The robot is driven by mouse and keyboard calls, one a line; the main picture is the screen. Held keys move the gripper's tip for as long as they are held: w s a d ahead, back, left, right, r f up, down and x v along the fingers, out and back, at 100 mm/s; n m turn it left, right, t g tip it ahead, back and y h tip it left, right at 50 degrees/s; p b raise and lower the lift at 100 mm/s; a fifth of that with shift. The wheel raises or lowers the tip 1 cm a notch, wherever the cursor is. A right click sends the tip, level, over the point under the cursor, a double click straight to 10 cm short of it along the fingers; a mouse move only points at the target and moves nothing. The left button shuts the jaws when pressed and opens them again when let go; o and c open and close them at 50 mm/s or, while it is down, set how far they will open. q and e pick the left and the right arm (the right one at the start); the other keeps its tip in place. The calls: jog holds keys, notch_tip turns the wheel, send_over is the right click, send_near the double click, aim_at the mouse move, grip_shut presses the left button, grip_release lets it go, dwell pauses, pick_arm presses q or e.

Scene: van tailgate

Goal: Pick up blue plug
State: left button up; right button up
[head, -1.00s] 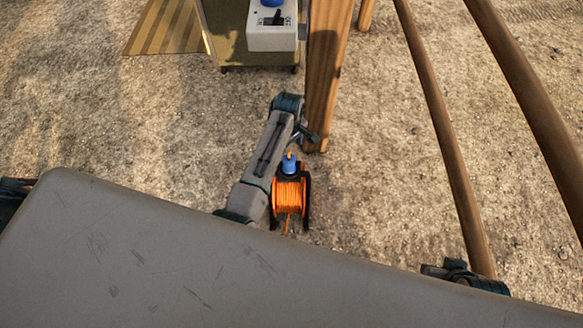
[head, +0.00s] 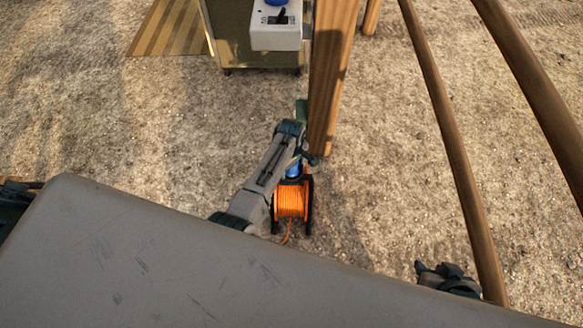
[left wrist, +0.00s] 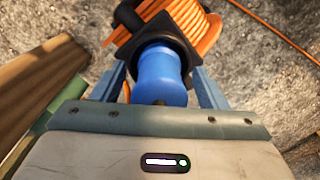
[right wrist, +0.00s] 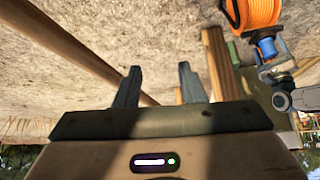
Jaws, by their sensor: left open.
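The blue plug (head: 293,171) sits at the top end of the orange cable reel (head: 291,200) in the head view, partly hidden by my left arm. In the left wrist view the plug (left wrist: 160,76) stands between the two fingers of my left gripper (left wrist: 158,88), against the reel's dark square end. The left gripper is open, with a finger on either side of the plug; I cannot tell whether they touch it. My right gripper (right wrist: 156,86) is open and empty, well away from the plug. The reel (right wrist: 250,14) and plug (right wrist: 266,48) also show at the right wrist view's upper right.
A wooden post (head: 328,85) stands just beyond the left gripper. A grey switch box (head: 277,32) is at the back. Wooden poles (head: 440,130) slope down on the right. A grey surface (head: 190,265) fills the front. Gravel ground is open at left.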

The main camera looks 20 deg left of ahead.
pick_arm(q)
jog(key=shift+c, duration=0.5)
jog(key=c, duration=1.1)
jog(key=shift+o, duration=0.2)
jog(key=shift+r, duration=0.15)
